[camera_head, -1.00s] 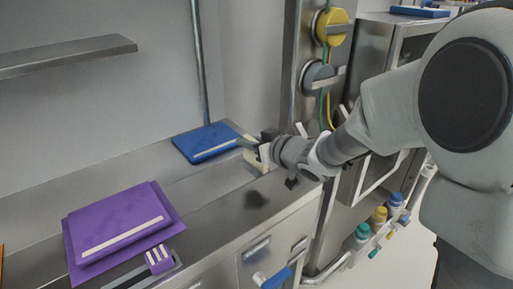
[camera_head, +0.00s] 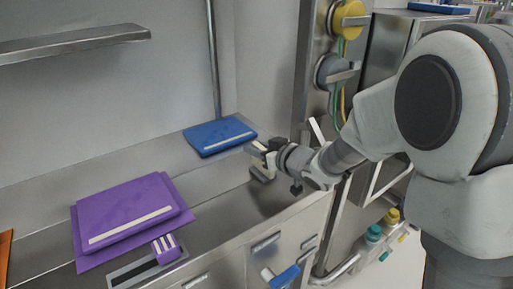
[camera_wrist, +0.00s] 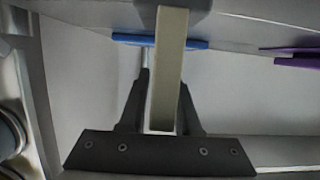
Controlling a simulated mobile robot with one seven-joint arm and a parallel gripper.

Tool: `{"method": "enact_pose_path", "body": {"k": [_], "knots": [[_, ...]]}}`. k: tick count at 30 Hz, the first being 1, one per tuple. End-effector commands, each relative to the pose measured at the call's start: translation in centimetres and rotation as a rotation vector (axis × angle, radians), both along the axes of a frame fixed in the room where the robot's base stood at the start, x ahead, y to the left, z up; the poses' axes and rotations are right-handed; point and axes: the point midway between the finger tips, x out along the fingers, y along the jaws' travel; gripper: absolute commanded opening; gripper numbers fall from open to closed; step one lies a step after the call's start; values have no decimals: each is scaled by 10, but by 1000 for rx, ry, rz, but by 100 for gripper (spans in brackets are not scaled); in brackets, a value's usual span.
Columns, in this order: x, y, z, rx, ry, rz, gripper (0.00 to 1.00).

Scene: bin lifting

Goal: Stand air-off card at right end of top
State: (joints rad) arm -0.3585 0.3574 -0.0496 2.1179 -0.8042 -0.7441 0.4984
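A plain beige card (camera_wrist: 168,75) stands between the two dark fingers of my gripper (camera_wrist: 163,105) in the wrist view. The fingers lie against its sides, and its long edge faces the camera. In the head view the card (camera_head: 261,168) is partly hidden by my gripper (camera_head: 268,157). It is roughly upright at the right end of the steel top (camera_head: 225,195), just in front of a blue pad. I cannot tell whether its lower edge touches the top. No writing on the card can be read.
The blue pad (camera_head: 220,135) lies at the back of the top. A purple stack (camera_head: 125,212) and a small purple block (camera_head: 167,249) lie to the left. A wall post (camera_head: 214,60) rises behind. Round yellow (camera_head: 349,20) and grey fittings are on the right. The middle is clear.

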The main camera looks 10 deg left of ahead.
Motion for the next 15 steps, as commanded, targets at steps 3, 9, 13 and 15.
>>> {"method": "enact_pose_path", "body": {"k": [3, 9, 13, 15], "knots": [[0, 0, 0, 0, 0, 0, 50], [0, 0, 0, 0, 0, 0, 50], [0, 0, 5, 0, 0, 0, 50], [-4, -5, 7, 0, 0, -1, 50]]}}
